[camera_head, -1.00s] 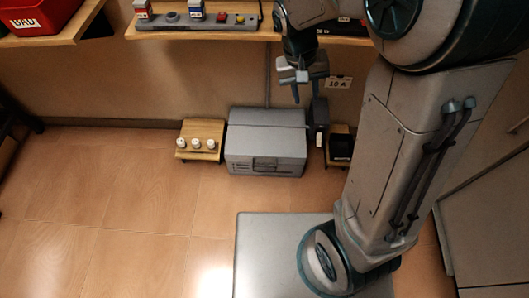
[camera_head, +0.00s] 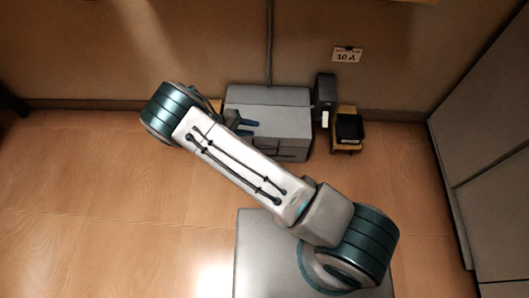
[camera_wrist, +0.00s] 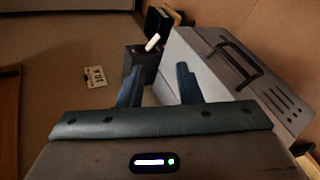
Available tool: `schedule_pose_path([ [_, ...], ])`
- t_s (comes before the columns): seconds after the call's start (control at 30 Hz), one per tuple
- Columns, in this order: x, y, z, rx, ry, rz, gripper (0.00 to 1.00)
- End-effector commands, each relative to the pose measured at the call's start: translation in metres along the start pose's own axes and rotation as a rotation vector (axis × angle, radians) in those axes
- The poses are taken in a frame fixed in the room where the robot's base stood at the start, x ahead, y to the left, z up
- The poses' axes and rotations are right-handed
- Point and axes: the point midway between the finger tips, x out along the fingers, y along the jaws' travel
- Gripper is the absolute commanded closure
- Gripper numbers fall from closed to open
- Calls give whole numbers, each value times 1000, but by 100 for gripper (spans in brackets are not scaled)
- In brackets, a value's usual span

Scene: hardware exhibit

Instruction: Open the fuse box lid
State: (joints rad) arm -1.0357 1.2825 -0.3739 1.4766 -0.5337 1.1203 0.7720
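The grey fuse box (camera_head: 285,118) stands on the floor against the back wall, its lid (camera_head: 262,96) lying flat and shut in the head view. My arm hides its left front part. My gripper (camera_head: 246,128) is in front of or over the box's left side; I cannot tell whether it touches. In the wrist view my gripper (camera_wrist: 158,86) has two fingers spread apart with nothing between them. The fuse box (camera_wrist: 250,82) fills the right side there, with a dark handle (camera_wrist: 240,66) and slots on one face. The right finger overlaps its pale side.
A dark upright device (camera_head: 325,92) and a small wooden stand (camera_head: 346,140) with a black item (camera_head: 349,127) are right of the box. A "10 A" sign (camera_head: 347,55) is on the wall. A grey cabinet (camera_head: 490,150) borders the right. Floor at left is clear.

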Motion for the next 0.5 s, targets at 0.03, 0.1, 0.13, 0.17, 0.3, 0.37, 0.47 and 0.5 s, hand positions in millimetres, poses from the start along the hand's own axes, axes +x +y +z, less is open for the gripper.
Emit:
schedule_pose_path([
  [0.03,10,-34,-4,-20,34,56,68],
  [0.1,18,-65,-9,-34,82,125,68],
  [0.13,22,-78,-11,-40,103,154,68],
  [0.17,25,-92,-12,-47,126,183,68],
  [0.3,40,-148,-16,-72,235,304,68],
  [0.37,46,-167,-17,-81,276,346,68],
  [0.47,52,-191,-17,-92,337,400,68],
  [0.5,55,-198,-17,-95,355,414,68],
])
